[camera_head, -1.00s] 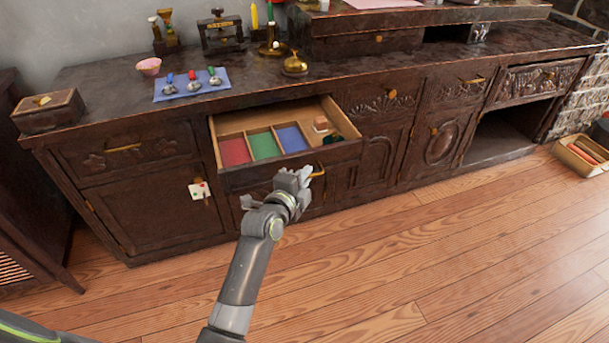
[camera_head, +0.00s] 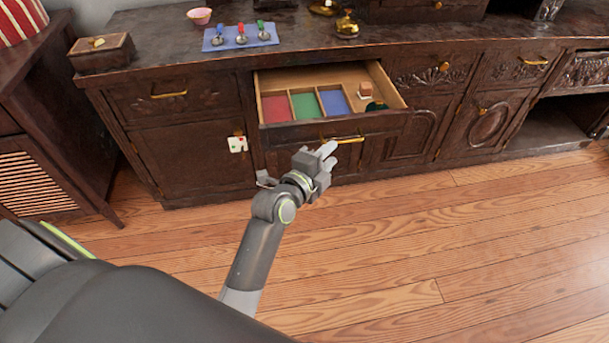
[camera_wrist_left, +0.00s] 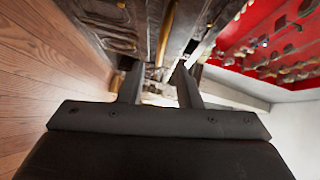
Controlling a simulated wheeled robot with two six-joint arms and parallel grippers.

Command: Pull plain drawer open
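The plain-fronted drawer (camera_head: 283,134) in the dark cabinet stands open. Red, green and blue compartments show inside it, with a small wood-coloured block (camera_head: 365,90) and a dark green item at its right side. Its brass bar handle (camera_head: 345,140) is on the front. My left gripper (camera_head: 328,152) is just in front of and slightly below the handle. In the left wrist view its two fingers (camera_wrist_left: 158,82) are apart with nothing between them, and a brass bar (camera_wrist_left: 167,32) shows beyond the tips. My right gripper is out of view.
A slatted side cabinet (camera_head: 40,150) stands at the left. The wooden floor (camera_head: 430,240) in front is clear.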

